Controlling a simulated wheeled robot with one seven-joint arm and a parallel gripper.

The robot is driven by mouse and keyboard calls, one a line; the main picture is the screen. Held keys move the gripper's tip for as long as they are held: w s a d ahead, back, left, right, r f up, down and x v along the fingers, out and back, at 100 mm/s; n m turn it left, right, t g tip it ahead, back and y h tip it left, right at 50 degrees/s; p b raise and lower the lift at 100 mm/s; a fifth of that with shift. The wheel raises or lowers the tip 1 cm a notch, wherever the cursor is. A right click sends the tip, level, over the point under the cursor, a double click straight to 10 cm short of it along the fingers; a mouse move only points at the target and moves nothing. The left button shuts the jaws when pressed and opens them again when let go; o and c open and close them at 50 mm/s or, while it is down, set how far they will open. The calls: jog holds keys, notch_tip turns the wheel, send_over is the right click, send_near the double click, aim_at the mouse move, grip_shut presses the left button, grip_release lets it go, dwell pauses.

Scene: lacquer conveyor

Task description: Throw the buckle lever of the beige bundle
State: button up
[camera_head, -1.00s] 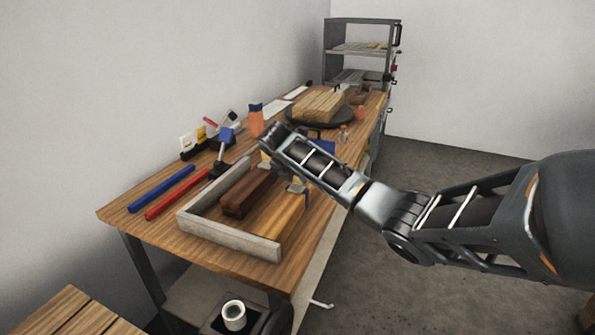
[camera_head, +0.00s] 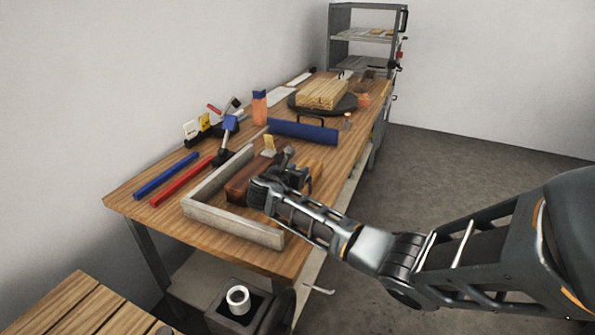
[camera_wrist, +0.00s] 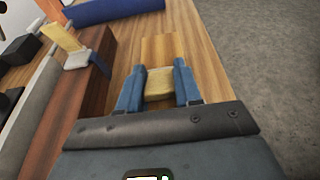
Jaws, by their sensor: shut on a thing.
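A pale wooden bundle (camera_head: 322,94) sits on a dark round plate (camera_head: 345,107) toward the far end of the bench in the head view. A small dark piece shows on its top; I cannot make out a lever. My gripper (camera_wrist: 158,82) is low over the near part of the bench, well apart from that bundle. In the wrist view its two blue fingers are shut on a small beige block (camera_wrist: 158,88). A brown block (camera_head: 240,184) with a yellow tab (camera_wrist: 61,37) lies to the left of the gripper. My arm hides part of it in the head view.
A grey L-shaped frame (camera_head: 236,225) borders the brown block. A blue bar (camera_head: 303,132) lies between my gripper and the round plate. Blue (camera_head: 166,175) and red (camera_head: 181,181) bars and an orange bottle (camera_head: 259,108) are at the left. A shelf (camera_head: 365,40) stands behind.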

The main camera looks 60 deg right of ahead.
dwell(0.4)
jog(key=o, duration=1)
jog(key=shift+o, duration=0.2)
jog(key=shift+a, duration=0.1)
jog(key=shift+v, duration=3.8)
